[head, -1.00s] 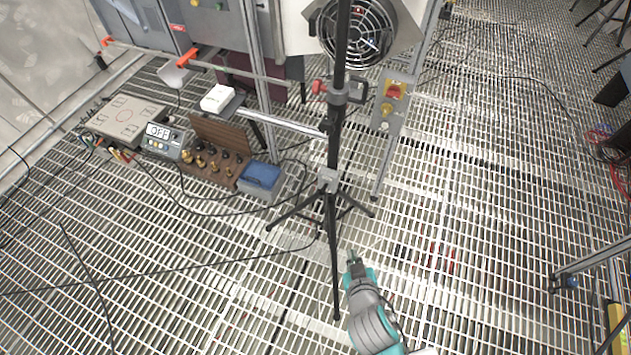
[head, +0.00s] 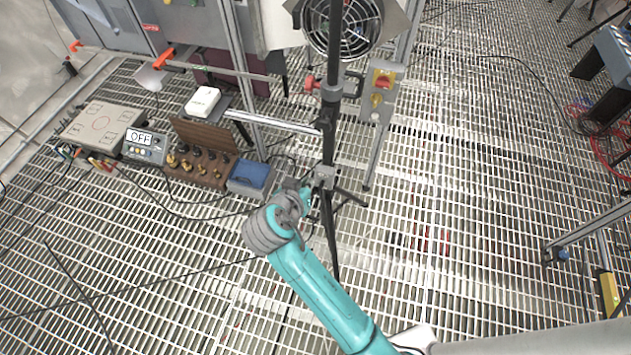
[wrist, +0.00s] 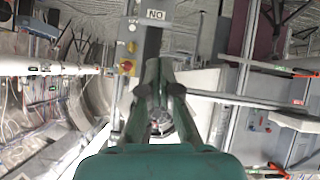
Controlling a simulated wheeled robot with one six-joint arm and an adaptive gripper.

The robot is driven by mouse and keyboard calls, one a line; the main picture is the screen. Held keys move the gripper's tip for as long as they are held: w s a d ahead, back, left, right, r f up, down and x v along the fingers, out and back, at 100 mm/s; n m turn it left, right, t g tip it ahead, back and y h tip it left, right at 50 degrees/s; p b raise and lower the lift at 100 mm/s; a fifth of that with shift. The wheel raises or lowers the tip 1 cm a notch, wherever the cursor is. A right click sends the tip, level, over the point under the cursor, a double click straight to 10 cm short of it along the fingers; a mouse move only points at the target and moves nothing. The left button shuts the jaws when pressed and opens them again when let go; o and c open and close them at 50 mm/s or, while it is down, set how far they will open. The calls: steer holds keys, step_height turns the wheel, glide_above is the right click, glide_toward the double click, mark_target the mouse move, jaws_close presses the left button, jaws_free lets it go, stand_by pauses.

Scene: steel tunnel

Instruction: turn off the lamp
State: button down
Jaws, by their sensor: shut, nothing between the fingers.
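No part that I can identify as a lamp shows. A black tripod stand (head: 329,150) rises out of the top of the head view, so its top is hidden. A grey switch panel (head: 379,92) with a red knob on yellow stands right of the pole; it also shows in the wrist view (wrist: 125,67). An OFF label (head: 138,137) sits on a small control box (head: 146,151) at the left. My gripper (head: 308,188) is beside the tripod's hub, its fingertips partly hidden; contact cannot be told. In the wrist view my gripper (wrist: 160,66) is shut and empty.
A round fan (head: 343,24) is behind the pole. A wooden board with several knobs (head: 200,166), a blue-topped box (head: 249,176) and a white box (head: 202,101) stand at left. Cables cross the grated floor. The grating (head: 460,170) at right is mostly open.

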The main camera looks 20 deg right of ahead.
stand_by(0.3)
glide_above(322, 185)
steer(key=a, duration=0.1)
steer(key=f, duration=0.5)
steer(key=shift+w+a+f, duration=0.2)
steer(key=shift+w+f, duration=0.1)
steer(key=shift+f, duration=0.05)
steer(key=f, duration=0.1)
steer(key=s+f, duration=0.1)
steer(key=f, duration=0.1)
steer(key=shift+a, duration=0.1)
steer(key=shift+s+f, duration=0.25)
steer(key=shift+f, duration=0.15)
steer(key=shift+s+f, duration=0.1)
